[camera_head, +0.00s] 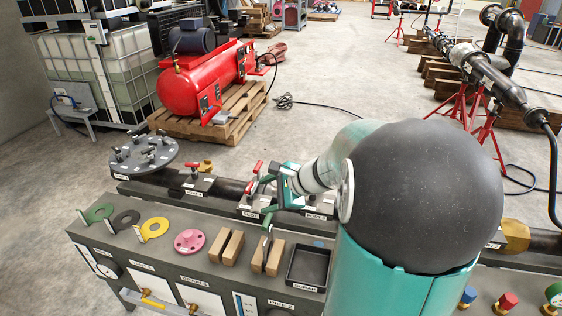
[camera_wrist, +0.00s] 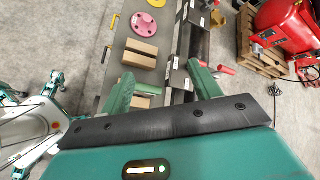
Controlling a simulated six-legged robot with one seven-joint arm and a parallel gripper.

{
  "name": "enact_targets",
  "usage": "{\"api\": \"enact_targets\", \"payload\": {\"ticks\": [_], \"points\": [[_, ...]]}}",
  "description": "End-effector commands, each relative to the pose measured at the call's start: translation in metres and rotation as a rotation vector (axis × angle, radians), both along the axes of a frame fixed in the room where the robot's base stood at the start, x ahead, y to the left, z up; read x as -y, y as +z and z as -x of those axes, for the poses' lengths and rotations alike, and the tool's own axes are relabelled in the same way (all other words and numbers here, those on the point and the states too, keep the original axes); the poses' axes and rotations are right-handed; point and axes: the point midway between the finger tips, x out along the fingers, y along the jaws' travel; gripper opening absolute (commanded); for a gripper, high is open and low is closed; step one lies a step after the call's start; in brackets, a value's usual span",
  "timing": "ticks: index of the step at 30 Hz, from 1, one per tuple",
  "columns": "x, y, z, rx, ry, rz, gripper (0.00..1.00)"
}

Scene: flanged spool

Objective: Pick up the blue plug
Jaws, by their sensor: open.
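A blue plug (camera_head: 467,297) with a brass-coloured lower part stands upright at the bottom right of the head view, on the bench top to the right of my arm. It does not show in the wrist view. My gripper (camera_head: 262,208) is left of my arm's large dark joint, over the back part of the bench and well to the left of the plug. In the wrist view my gripper (camera_wrist: 163,74) has its two green fingers spread apart, with nothing held between them. Wooden blocks (camera_wrist: 140,52) lie below and beyond the fingers.
A red plug (camera_head: 506,302) and a green-topped one (camera_head: 554,294) stand right of the blue plug. A black tray (camera_head: 308,268), a pink flange (camera_head: 189,242) and coloured rings lie on the bench. A dark pipe (camera_head: 228,189) with red-handled valves runs behind.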

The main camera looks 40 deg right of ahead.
Motion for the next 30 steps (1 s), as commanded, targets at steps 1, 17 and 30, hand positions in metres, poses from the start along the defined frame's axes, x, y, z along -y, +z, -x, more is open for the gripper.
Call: {"api": "enact_targets", "payload": {"ticks": [1, 17, 30], "points": [[0.026, -0.007, -0.001, 0.010, -0.098, -0.079, 0.62], [0.251, -0.050, 0.047, 0.254, -0.889, -0.743, 0.62], [0.266, -0.071, -0.013, 0.262, -0.910, -0.766, 0.62]]}}
